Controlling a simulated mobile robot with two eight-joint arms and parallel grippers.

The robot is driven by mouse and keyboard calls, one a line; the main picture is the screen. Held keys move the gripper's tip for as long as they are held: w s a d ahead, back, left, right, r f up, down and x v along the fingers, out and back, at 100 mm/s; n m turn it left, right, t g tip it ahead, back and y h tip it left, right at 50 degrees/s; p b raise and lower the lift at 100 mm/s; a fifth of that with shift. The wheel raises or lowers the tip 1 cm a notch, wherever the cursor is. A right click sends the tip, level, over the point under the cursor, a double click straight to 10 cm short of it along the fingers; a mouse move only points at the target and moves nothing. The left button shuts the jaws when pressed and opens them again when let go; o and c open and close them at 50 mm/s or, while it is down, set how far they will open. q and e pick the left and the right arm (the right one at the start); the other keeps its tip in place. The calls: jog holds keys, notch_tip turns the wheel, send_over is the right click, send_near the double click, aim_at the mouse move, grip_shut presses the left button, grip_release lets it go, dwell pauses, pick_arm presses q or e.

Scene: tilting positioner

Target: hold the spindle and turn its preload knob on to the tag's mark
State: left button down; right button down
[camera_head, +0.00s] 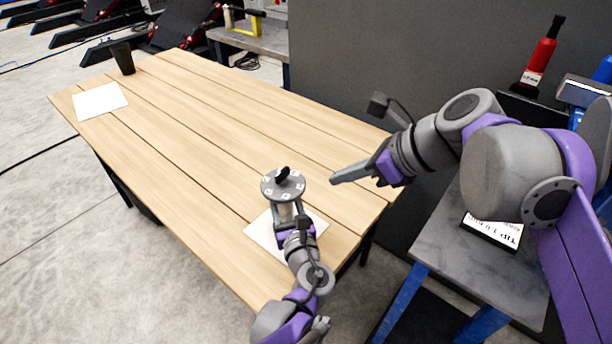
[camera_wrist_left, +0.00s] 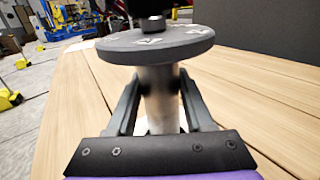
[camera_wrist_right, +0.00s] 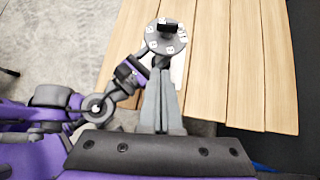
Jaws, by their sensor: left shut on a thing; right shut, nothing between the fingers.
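The spindle is a pale upright post (camera_wrist_left: 157,95) topped by a grey disc (camera_head: 270,190) with white marks around its face. Its black preload knob (camera_head: 282,174) stands at the disc's centre; it also shows in the right wrist view (camera_wrist_right: 168,28). My left gripper (camera_head: 288,213) is shut around the post just below the disc. My right gripper (camera_head: 334,181) is shut and empty, apart from the disc and to its right. A white tag (camera_head: 493,232) with black print lies on the side bench; its print is too small to read surely.
The spindle is over a white sheet (camera_head: 259,236) near the end of the wooden table (camera_head: 200,140). A black cup (camera_head: 123,58) and another white sheet (camera_head: 100,101) are at the far end. A red bottle (camera_head: 541,58) stands at right. The table's middle is clear.

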aim_at(281, 184)
jog(key=x, duration=0.4)
jog(key=a+r+x, duration=0.1)
jog(key=x, duration=0.3)
jog(key=w+x, duration=0.1)
jog(key=x, duration=0.3)
jog(key=shift+a+r, duration=0.2)
jog(key=shift+r, duration=0.1)
jog(key=shift+w+a, duration=0.25)
jog(key=shift+s+a+m+t+h, duration=0.1)
jog(key=shift+a+m+t+h, duration=0.25)
jog(key=shift+m, duration=0.35)
jog(key=shift+s+a+m+t+h, duration=0.15)
jog(key=shift+m+t+h, duration=0.3)
jog(key=shift+m, duration=0.25)
jog(key=shift+a, duration=1.25)
jog(key=shift+w+a, duration=0.2)
jog(key=shift+a, duration=0.15)
dwell(1.5)
